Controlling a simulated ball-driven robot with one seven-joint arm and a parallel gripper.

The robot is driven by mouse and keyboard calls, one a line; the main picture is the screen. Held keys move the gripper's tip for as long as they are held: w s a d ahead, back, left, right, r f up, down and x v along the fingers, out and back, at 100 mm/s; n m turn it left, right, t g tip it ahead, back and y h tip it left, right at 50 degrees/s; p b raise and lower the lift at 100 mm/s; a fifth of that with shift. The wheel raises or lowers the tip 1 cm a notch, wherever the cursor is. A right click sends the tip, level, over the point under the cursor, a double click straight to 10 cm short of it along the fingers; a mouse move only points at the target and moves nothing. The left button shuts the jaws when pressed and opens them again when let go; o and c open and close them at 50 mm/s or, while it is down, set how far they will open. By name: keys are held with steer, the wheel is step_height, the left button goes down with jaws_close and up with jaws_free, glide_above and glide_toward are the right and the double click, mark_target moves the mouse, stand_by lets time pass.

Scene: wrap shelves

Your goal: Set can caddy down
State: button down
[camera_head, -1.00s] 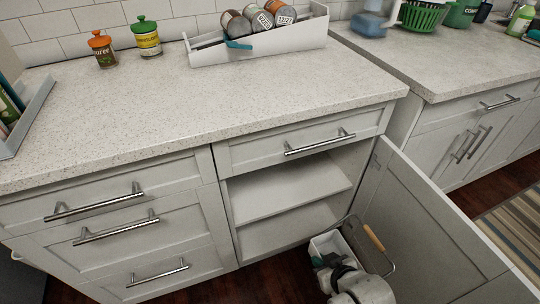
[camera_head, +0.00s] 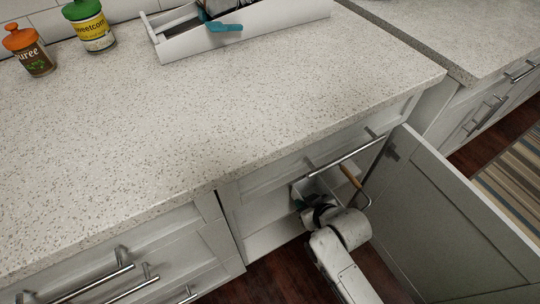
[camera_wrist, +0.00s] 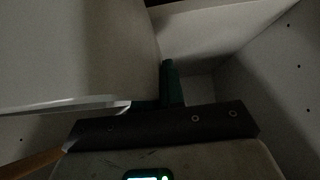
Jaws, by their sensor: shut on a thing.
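The can caddy (camera_head: 314,186) is a white box with a wooden handle (camera_head: 350,176) on a metal bar. In the head view it is at the open cabinet (camera_head: 268,238), just under the counter edge and partly behind the drawer's bar handle.
The cabinet door (camera_head: 450,220) stands open at the right, close to my arm. A drawer handle (camera_head: 345,157) juts out above the opening. The counter (camera_head: 230,115) holds a white angled rack (camera_head: 270,25), an orange-lidded jar (camera_head: 30,50) and a green-lidded jar (camera_head: 90,27).

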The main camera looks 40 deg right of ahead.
steer(key=w+d+b, duration=0.1)
steer(key=w, duration=0.4)
steer(key=w+d, duration=0.1)
steer(key=w, duration=0.4)
steer(key=w+d+b, duration=0.1)
steer(key=w, duration=0.5)
steer(key=shift+d+b, duration=0.15)
steer(key=shift+b, duration=0.15)
steer(key=shift+f+b, duration=0.65)
steer(key=shift+f, duration=1)
steer(key=shift+f, duration=0.15)
steer(key=c, duration=1.2)
jaws_free()
steer(key=shift+s, duration=0.1)
steer(key=shift+c, duration=0.2)
